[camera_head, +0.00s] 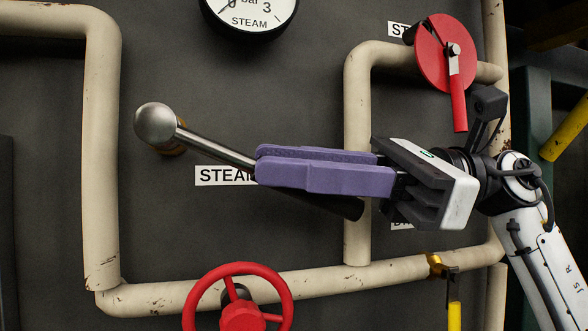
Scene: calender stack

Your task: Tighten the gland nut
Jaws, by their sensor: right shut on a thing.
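My right gripper (262,170), with purple fingers, reaches in from the right. It is shut on a steel tool with a rounded head (156,124), a straight shaft (215,147) and a dark handle end (345,207). The tool slants down to the right, with its head at the upper left. A small brass-coloured part (172,151), possibly the gland nut, shows just below and behind the head. Most of it is hidden, and I cannot tell whether the head is seated on it. My left gripper is not in view.
Cream pipes (102,170) frame the dark panel. A red handwheel (240,312) is below, a red disc with a lever (447,55) at upper right, and a yellow-handled valve (452,290) at lower right. A steam gauge (249,12) is above. A STEAM label (222,176) is partly covered by my fingers.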

